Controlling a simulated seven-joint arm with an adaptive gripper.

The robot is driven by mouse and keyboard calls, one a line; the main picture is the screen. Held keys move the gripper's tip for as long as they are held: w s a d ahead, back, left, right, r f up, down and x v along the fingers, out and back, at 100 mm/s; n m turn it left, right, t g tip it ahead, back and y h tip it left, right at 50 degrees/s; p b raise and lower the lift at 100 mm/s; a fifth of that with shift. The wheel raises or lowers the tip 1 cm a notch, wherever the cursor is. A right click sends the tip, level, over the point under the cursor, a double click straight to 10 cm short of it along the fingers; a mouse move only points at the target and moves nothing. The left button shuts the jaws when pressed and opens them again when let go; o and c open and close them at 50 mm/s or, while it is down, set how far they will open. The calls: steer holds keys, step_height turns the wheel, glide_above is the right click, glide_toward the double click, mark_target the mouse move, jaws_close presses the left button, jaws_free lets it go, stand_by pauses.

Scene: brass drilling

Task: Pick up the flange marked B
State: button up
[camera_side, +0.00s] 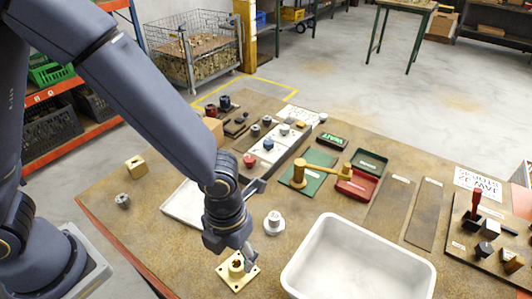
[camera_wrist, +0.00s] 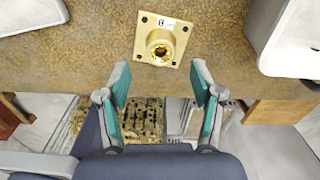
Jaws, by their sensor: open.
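A brass flange with a square base, corner holes and a round hollow hub lies on the brown worktop near its front edge. It shows in the wrist view (camera_wrist: 147,51) and in the side view (camera_side: 237,273). A small white label on its base seems to carry a B. My gripper (camera_wrist: 161,79) is open and empty, its teal-padded fingers apart. In the wrist view the flange is just beyond the fingertips, about centred between them. In the side view my gripper (camera_side: 246,256) is low, close above and beside the flange. Whether they touch is unclear.
A large white bin (camera_side: 360,262) stands right of the flange. A pale round flanged part (camera_side: 273,223) is close behind my gripper. A white tray (camera_side: 184,205) lies to the left. A brass block (camera_side: 136,167) and a grey part (camera_side: 123,200) sit farther left.

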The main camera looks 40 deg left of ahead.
mark_target(237, 264)
steer(key=f, duration=0.5)
steer(key=shift+w, duration=0.2)
jaws_close()
stand_by(0.3)
